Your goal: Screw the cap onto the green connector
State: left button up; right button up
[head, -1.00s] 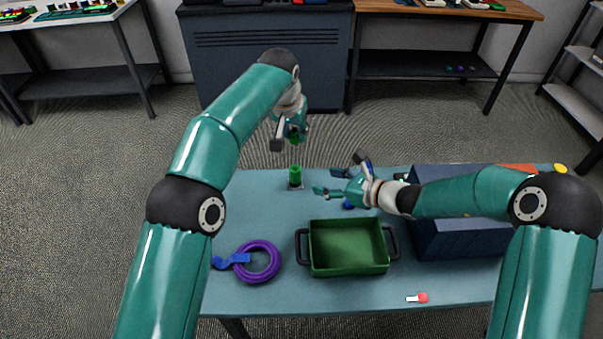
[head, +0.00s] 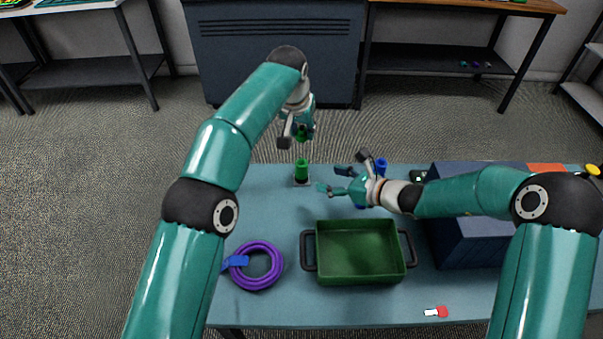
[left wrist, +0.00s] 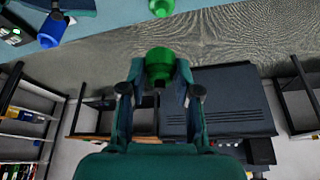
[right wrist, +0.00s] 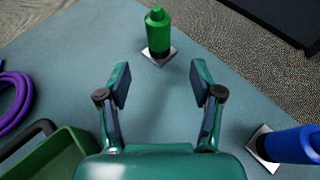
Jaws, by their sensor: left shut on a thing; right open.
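The green connector (head: 301,171) stands upright on a small metal base plate near the table's far edge. It also shows in the right wrist view (right wrist: 158,32), ahead of my open fingers. My left gripper (head: 301,131) is shut on the green cap (left wrist: 159,64) and holds it above the connector with a gap between them. The left wrist view shows the connector (left wrist: 162,7) at its top edge, apart from the cap. My right gripper (right wrist: 160,88) is open and empty, to the right of the connector and low over the table.
A blue connector (right wrist: 296,146) on its own plate stands right of my right gripper. A green tray (head: 360,280) with dark handles sits mid-table. A purple cable coil (head: 274,281) lies left of it. A dark blue box (head: 460,238) stands at right. A red-and-white piece (head: 437,312) lies in front.

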aim_at(307, 173)
jog(key=x, duration=1.1)
jog(key=shift+a+f, duration=0.1)
jog(key=shift+a, duration=0.05)
grip_shut()
